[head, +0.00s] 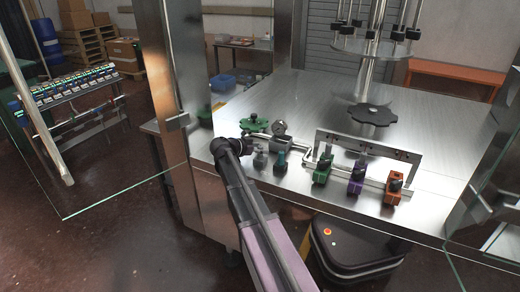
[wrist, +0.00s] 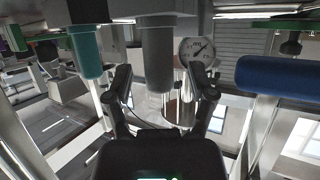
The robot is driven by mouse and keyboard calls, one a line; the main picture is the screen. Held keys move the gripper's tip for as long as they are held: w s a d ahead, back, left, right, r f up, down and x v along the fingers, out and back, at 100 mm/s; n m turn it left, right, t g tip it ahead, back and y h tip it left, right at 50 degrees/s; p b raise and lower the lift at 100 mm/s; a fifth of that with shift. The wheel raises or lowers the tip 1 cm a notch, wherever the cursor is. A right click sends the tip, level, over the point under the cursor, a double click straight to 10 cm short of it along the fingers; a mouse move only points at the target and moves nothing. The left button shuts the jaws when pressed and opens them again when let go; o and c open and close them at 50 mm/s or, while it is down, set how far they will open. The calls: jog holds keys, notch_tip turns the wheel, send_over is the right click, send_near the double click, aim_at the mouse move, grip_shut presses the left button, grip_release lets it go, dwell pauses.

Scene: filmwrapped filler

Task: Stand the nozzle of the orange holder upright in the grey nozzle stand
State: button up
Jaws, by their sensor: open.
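A small grey piece (head: 260,159), possibly the grey nozzle stand, stands at the left of the row beside my gripper (head: 245,146). In the wrist view my gripper (wrist: 160,80) is open, its two fingers apart on either side of a grey cylinder (wrist: 158,60) with a clear end. I cannot tell whether the fingers touch it. A teal cylinder (wrist: 86,52) is left of it and a blue one (wrist: 270,75) right.
A green holder (head: 320,176) and a purple holder (head: 355,187) stand left of the orange one, before a metal frame (head: 368,142). A pressure gauge (head: 279,128) and a green handwheel (head: 255,123) lie behind my gripper. The table's right rear (head: 440,125) is clear.

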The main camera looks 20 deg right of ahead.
jog(key=shift+r+p, duration=3.4)
jog(key=shift+r, duration=0.3)
jog(key=s+a+f+n+g+y, duration=0.1)
jog(key=s+a+f+n+y, duration=0.3)
jog(key=s+a, duration=0.3)
jog(key=s+a+f+n+g+y, duration=0.1)
jog(key=s+a+f+n+y, duration=0.2)
jog(key=s, duration=0.7)
jog(key=s+a+f+n+y, duration=0.4)
jog(key=s+a+n+y, duration=0.2)
jog(key=a, duration=0.6)
jog(key=s+n, duration=0.2)
jog(key=s, duration=0.1)
jog(key=shift+f+n+g, duration=0.3)
jog(key=shift+g, duration=0.1)
jog(key=shift+d, duration=0.1)
jog(key=shift+c, duration=0.2)
